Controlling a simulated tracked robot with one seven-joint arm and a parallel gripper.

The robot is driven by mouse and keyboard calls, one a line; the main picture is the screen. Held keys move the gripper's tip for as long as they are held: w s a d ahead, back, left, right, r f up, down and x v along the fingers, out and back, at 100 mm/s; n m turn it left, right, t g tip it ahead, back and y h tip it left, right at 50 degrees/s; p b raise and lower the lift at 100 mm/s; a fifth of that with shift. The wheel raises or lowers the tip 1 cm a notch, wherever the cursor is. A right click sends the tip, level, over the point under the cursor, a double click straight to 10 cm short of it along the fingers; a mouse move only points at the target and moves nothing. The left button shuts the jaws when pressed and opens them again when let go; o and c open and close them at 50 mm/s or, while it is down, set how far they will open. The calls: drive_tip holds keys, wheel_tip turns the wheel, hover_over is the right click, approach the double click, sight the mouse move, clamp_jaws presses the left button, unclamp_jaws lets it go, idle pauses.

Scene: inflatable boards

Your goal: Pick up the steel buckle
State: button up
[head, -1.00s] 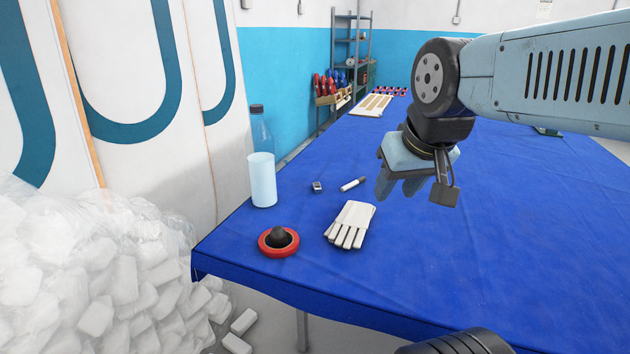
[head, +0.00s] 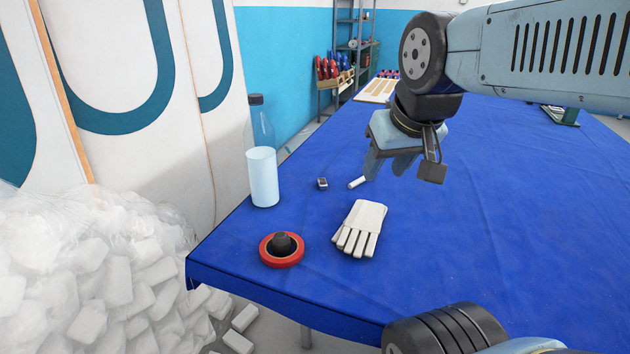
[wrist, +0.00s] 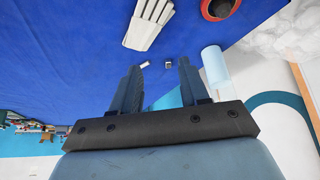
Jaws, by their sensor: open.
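The steel buckle (head: 322,183) is a small grey metal piece lying on the blue-covered table, right of the water-blue cylinder. It also shows in the wrist view (wrist: 168,64), small and beyond the fingertips, between them in the picture. My gripper (head: 388,170) is open and empty, above the table and to the right of the buckle, with its fingers pointing down. In the wrist view its two fingers (wrist: 159,68) stand well apart.
A pale cylinder (head: 262,178) and a bottle (head: 261,118) stand left of the buckle. White gloves (head: 362,228) and a red-rimmed round valve-like piece (head: 282,249) lie nearer the front edge. The table cloth (head: 500,220) is clear to the right.

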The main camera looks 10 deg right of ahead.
drive_tip(key=shift+o, duration=0.8)
drive_tip(key=shift+w, duration=0.1)
drive_tip(key=shift+o, duration=0.2)
drive_tip(key=shift+w+r, duration=0.1)
drive_tip(key=shift+w, duration=0.15)
drive_tip(key=m+g, duration=0.1)
hover_over(322, 181)
drive_tip(key=s, duration=0.3)
wheel_tip(322, 181, down, 19)
drive_tip(key=shift+f, duration=0.15)
drive_tip(key=shift+x, duration=2.9)
drive_tip(key=shift+w, duration=0.15)
clamp_jaws()
